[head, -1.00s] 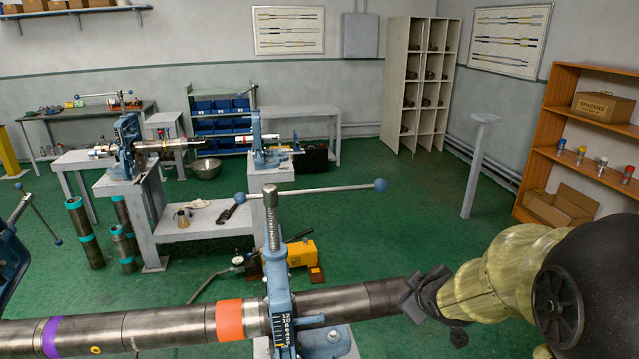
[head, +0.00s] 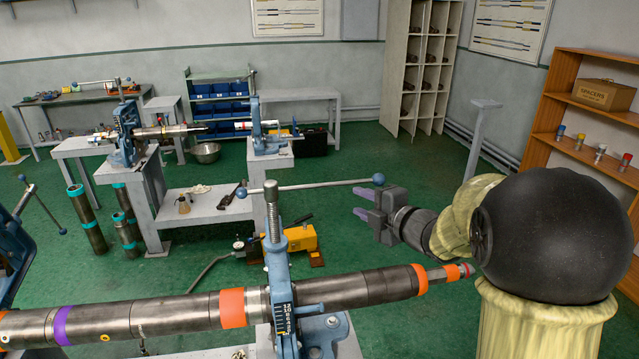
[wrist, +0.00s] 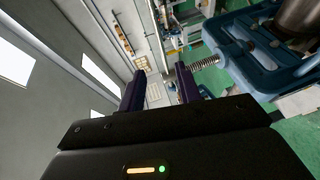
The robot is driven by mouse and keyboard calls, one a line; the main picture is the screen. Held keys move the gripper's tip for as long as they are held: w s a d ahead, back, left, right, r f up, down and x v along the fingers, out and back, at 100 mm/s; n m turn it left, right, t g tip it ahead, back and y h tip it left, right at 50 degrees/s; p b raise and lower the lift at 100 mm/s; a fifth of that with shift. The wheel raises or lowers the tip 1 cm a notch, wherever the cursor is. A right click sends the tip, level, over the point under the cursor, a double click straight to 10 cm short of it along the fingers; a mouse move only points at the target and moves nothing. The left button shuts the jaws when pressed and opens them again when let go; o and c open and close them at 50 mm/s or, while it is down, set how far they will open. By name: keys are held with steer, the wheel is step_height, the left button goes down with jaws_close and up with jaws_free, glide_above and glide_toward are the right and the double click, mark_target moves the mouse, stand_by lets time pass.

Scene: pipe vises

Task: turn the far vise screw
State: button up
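The nearest blue vise (head: 280,285) clamps a long steel pipe (head: 175,310) across the foreground. Its upright threaded screw (head: 273,222) carries a thin crossbar handle (head: 320,185) with blue ball ends. My gripper (head: 358,202) is open and empty, its purple fingers pointing left, just below the bar's right ball in the picture; I see no contact. In the wrist view my open gripper (wrist: 161,85) has a blue vise (wrist: 262,52) and a threaded screw (wrist: 205,63) to its right, outside the fingers. Two more blue vises, left (head: 124,135) and right (head: 256,130), stand farther back.
Another blue vise (head: 12,245) is cut off at the left edge. A yellow pump (head: 300,238) sits on the floor behind the near vise. A wooden shelf (head: 590,120) stands at the right, a grey post (head: 478,145) before it.

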mark_target(325, 186)
steer(key=p+x, duration=0.7)
steer(key=x, duration=1)
steer(key=shift+a, duration=0.15)
steer(key=shift+w, duration=0.2)
jaws_close()
